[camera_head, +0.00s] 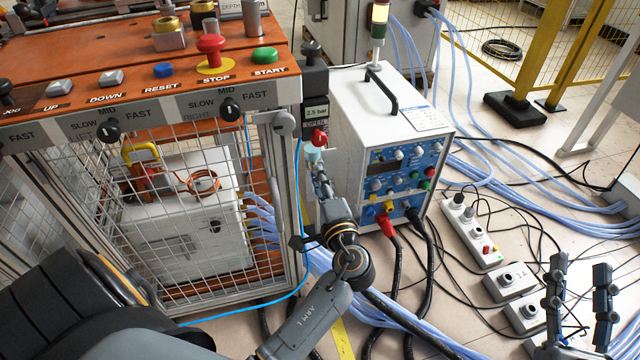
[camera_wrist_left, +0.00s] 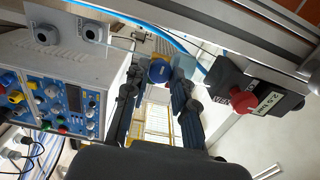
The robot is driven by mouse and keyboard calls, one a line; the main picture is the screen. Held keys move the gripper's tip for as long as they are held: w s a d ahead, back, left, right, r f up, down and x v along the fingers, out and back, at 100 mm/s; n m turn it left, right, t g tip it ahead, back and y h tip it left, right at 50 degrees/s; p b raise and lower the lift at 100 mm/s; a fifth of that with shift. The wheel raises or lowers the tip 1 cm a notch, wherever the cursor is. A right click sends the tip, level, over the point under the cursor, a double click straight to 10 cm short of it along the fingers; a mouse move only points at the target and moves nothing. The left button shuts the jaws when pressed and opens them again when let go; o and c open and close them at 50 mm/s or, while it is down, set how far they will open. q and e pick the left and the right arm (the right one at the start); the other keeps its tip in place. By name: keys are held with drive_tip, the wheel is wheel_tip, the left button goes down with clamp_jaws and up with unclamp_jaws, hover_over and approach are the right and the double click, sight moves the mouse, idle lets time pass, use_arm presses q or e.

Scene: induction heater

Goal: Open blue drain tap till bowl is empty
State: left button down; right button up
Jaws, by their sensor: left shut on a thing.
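The blue drain tap (camera_wrist_left: 160,71) shows in the left wrist view between the fingertips of my left gripper (camera_wrist_left: 162,66), which is shut on it. In the head view my left gripper (camera_head: 318,172) reaches up under a small pale bowl (camera_head: 314,153); the tap is hidden there by the fingers. I cannot tell the liquid level in the bowl. My right gripper (camera_head: 579,268) is at the lower right of the head view, with its two fingers apart and nothing between them.
A white power unit (camera_head: 390,110) with a blue panel stands just right of my left gripper. The caged machine (camera_head: 160,190) with its orange control panel is on the left. A red valve (camera_head: 319,137) sits above the bowl. Cables and sockets (camera_head: 470,230) cover the floor.

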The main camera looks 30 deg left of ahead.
drive_tip(key=shift+s+r, duration=0.1)
drive_tip(key=shift+r, duration=0.2)
use_arm(q)
drive_tip(key=c, duration=1.1)
unclamp_jaws()
drive_tip(key=v, duration=0.7)
drive_tip(key=shift+s+d, duration=0.15)
drive_tip(key=shift+d, duration=0.1)
drive_tip(key=shift+f, duration=0.1)
